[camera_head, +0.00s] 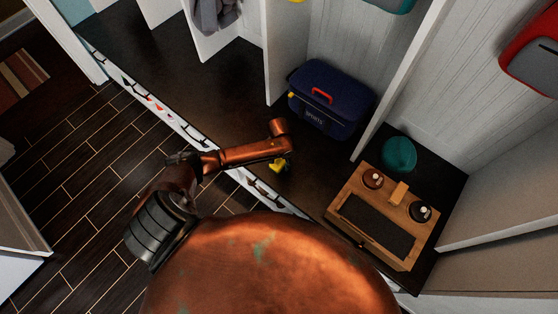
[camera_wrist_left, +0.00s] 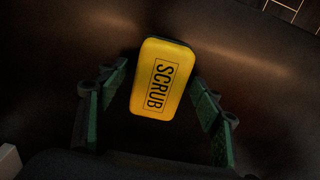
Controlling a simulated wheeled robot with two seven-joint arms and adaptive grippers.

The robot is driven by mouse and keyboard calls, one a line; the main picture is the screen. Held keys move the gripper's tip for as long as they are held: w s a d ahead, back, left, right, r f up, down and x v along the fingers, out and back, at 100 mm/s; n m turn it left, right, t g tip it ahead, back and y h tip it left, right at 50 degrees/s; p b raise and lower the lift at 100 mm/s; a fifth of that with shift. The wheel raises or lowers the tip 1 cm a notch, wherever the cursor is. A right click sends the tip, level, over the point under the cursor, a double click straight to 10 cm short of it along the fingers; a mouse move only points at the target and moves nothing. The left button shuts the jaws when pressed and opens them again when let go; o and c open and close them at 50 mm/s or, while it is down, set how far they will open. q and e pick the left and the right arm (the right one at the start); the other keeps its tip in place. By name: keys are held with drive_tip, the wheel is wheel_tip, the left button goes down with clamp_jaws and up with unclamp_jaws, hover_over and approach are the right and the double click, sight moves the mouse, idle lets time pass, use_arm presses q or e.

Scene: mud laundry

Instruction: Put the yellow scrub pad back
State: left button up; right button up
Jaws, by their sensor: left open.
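The yellow scrub pad (camera_wrist_left: 163,78), a rounded block with black SCRUB lettering, lies on a dark surface in the left wrist view. A small yellow patch (camera_head: 277,167) below the end of my left arm in the head view looks like this pad, partly hidden. My left gripper (camera_wrist_left: 157,78) is open, with its green-lined fingers on either side of the pad and gaps between. In the head view my left gripper (camera_head: 283,161) is small and dark over the bench's front edge. My right gripper is not in view.
A wooden tray (camera_head: 349,227) with a dark mat, two round-topped items and a tan block (camera_head: 399,194) stands at right on the dark bench. A teal round item (camera_head: 399,154) stands behind it. A navy cooler bag (camera_head: 331,92) stands behind my arm. Bench at left is clear.

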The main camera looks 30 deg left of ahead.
sight(279, 161)
use_arm(q)
wheel_tip(279, 161, up, 12)
drive_tip(key=p, duration=0.3)
drive_tip(key=shift+p, duration=0.4)
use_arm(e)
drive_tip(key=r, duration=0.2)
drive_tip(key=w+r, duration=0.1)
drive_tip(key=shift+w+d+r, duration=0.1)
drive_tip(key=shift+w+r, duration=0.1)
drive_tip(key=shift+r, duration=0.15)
use_arm(q)
drive_tip(key=shift+c, duration=0.3)
idle(0.3)
